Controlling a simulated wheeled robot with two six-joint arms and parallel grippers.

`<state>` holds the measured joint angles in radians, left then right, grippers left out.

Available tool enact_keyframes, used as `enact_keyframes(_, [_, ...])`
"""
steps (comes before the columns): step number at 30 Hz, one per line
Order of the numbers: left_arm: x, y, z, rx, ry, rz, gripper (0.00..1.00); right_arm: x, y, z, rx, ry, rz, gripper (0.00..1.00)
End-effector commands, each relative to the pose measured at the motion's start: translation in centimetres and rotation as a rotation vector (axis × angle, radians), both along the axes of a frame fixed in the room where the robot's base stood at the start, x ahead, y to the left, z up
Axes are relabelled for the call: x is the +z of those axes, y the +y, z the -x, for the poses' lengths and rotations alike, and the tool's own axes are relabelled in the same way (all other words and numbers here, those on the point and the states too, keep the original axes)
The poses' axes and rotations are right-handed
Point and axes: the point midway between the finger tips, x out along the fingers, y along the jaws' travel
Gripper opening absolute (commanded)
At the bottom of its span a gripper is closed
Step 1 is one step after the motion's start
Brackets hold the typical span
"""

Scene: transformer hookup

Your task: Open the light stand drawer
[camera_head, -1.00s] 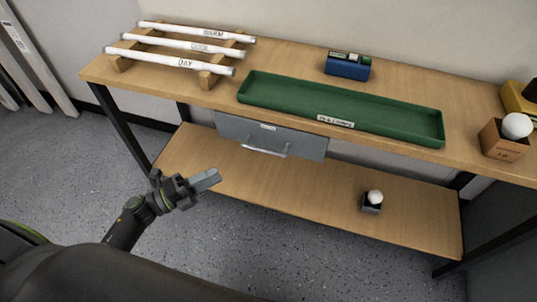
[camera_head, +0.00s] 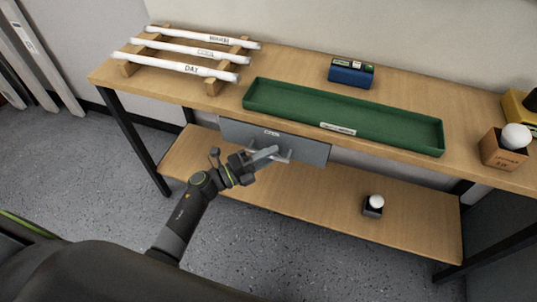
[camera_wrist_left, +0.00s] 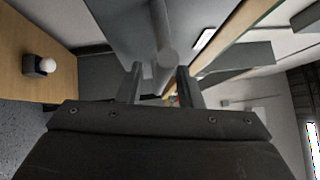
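The grey drawer (camera_head: 303,146) hangs under the tabletop of the wooden stand and looks shut. It has a pale label and a bar handle (camera_head: 284,158). My left gripper (camera_head: 268,154) is at the handle, its fingers overlapping it in the head view. In the left wrist view the handle bar (camera_wrist_left: 162,45) runs between the two spread fingertips (camera_wrist_left: 158,78), and the grey drawer front (camera_wrist_left: 118,22) fills the upper part. The fingers are open, with gaps beside the bar; contact cannot be made out. My right gripper is not in view.
The stand's top (camera_head: 300,68) holds a rack of white tubes (camera_head: 185,62), a green tray (camera_head: 345,120), a blue box (camera_head: 351,73) and a bulb in a wooden box (camera_head: 504,147). The lower shelf (camera_head: 330,190) holds a small bulb box (camera_head: 373,206). Floor in front is clear.

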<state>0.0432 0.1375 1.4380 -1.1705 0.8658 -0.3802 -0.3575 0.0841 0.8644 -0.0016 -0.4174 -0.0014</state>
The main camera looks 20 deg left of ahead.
Motion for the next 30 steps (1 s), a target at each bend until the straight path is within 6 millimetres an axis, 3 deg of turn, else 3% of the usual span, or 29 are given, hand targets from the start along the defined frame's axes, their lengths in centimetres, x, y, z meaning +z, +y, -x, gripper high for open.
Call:
enact_keyframes(6, [-0.03, -0.01, -0.01, 0.000, 0.001, -0.001, 0.32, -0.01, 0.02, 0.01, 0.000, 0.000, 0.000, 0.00])
enact_keyframes(14, [-0.04, 0.01, 0.01, 0.000, 0.001, -0.001, 0.00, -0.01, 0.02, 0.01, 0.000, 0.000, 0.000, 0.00])
enact_keyframes(30, [-0.09, 0.06, 0.38, 0.001, 0.004, -0.001, 0.00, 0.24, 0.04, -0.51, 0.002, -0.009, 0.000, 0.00])
